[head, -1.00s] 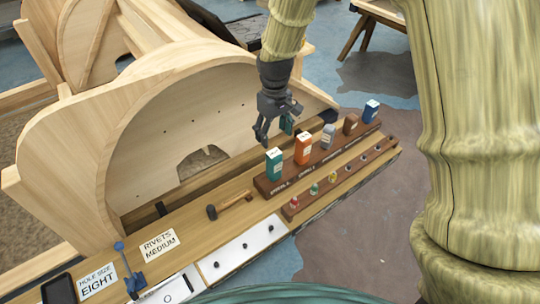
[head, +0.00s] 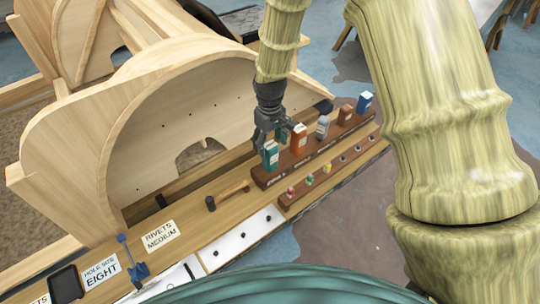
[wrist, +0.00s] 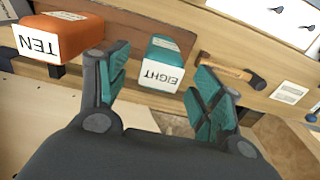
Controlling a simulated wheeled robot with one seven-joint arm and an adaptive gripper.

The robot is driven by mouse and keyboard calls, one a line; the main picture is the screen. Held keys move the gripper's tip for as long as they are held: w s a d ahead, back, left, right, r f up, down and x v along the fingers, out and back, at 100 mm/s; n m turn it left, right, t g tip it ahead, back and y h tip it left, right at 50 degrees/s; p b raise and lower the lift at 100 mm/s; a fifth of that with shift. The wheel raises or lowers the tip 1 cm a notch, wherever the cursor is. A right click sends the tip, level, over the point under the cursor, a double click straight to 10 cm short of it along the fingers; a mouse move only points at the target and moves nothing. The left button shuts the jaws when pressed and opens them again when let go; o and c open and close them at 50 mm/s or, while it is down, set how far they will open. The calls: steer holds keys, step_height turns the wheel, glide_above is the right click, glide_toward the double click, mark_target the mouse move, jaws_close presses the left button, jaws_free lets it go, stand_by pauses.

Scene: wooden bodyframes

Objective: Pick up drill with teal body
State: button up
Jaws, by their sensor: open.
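The teal drill body (head: 271,155) is a small upright block in the left end of the brown wooden rack. In the wrist view the teal block (wrist: 172,47) shows a white end label reading EIGHT, upside down. My gripper (head: 271,137) is open just above and behind it in the head view. In the wrist view its teal-padded fingers (wrist: 163,78) are spread, with the teal block showing between them and farther off. I cannot tell whether either finger touches it; nothing is seen gripped.
An orange block (head: 299,139) labelled TEN stands beside the teal one, with grey, brown and blue blocks farther right in the rack (head: 262,181). A hammer (head: 232,194) lies to the left on the bench. A large curved wooden frame (head: 150,150) stands close behind.

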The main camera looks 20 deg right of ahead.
mark_target(270, 161)
steer(key=shift+f+p, duration=0.45)
steer(key=shift+f, duration=1)
steer(key=shift+s, duration=0.1)
steer(key=shift+c, duration=0.2)
steer(key=c, duration=1.3)
steer(key=shift+r, duration=0.1)
